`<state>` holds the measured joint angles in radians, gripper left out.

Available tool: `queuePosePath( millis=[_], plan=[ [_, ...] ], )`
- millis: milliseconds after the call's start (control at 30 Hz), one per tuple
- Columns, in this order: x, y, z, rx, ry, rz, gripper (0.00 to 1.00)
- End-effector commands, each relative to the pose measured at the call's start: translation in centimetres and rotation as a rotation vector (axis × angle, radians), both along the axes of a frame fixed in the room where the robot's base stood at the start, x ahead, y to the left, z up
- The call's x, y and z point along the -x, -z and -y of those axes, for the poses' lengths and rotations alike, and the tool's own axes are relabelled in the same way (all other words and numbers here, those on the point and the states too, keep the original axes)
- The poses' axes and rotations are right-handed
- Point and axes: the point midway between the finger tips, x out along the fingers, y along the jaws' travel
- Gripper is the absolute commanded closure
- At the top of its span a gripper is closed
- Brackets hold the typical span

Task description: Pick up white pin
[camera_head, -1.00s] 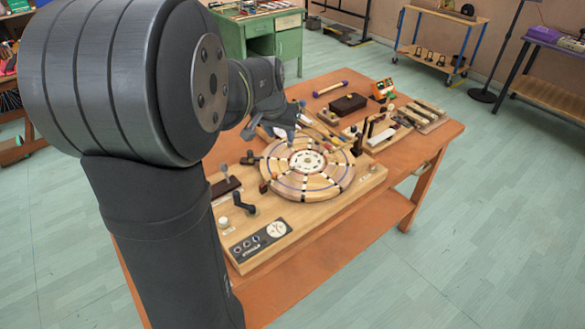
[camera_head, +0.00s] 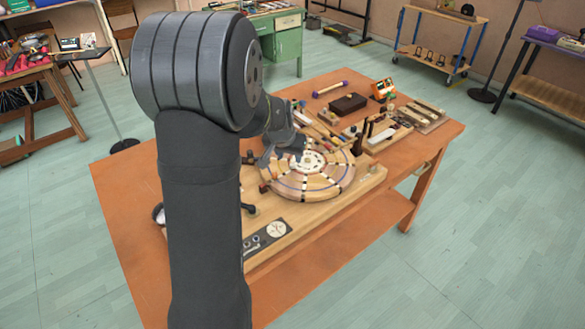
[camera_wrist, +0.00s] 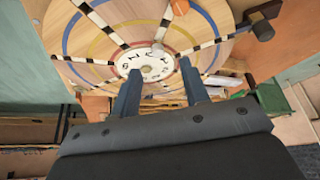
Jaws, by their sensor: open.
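The round wooden wheel (camera_head: 318,188) lies on a wooden board on the table, with colored rings, black-and-white striped spokes and a white lettered center disc (camera_wrist: 146,66). A small pale peg (camera_wrist: 157,47), which looks like the white pin, stands near the edge of the center disc in the wrist view. I cannot pick it out in the head view. My gripper (camera_wrist: 160,67) is open, with its two fingers apart and nothing visible held between them. The pale peg shows just beyond the fingertips, between them in the picture. In the head view my gripper (camera_head: 290,155) is over the wheel's far left part.
A dark brown box (camera_head: 348,103), a purple-ended stick (camera_head: 330,89) and wooden bars (camera_head: 425,113) lie at the table's back.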

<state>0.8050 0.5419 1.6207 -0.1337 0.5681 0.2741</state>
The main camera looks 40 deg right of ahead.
Motion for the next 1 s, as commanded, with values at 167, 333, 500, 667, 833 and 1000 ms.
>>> queuePosePath(
  millis=[167,333,500,667,833,1000],
  plan=[
    [-0.2,1.9,0.7,-0.002,0.001,-0.002,0.59],
    [-0.6,3.9,1.5,-0.001,0.001,-0.002,0.59],
    [-0.9,4.7,1.8,0.0,0.001,0.0,0.59],
    [-0.9,4.7,1.8,0.0,0.001,0.0,0.59],
    [-0.9,4.7,1.8,0.0,0.001,0.0,0.82],
    [-0.9,4.7,1.8,0.0,0.001,0.0,1.0]
  ],
)
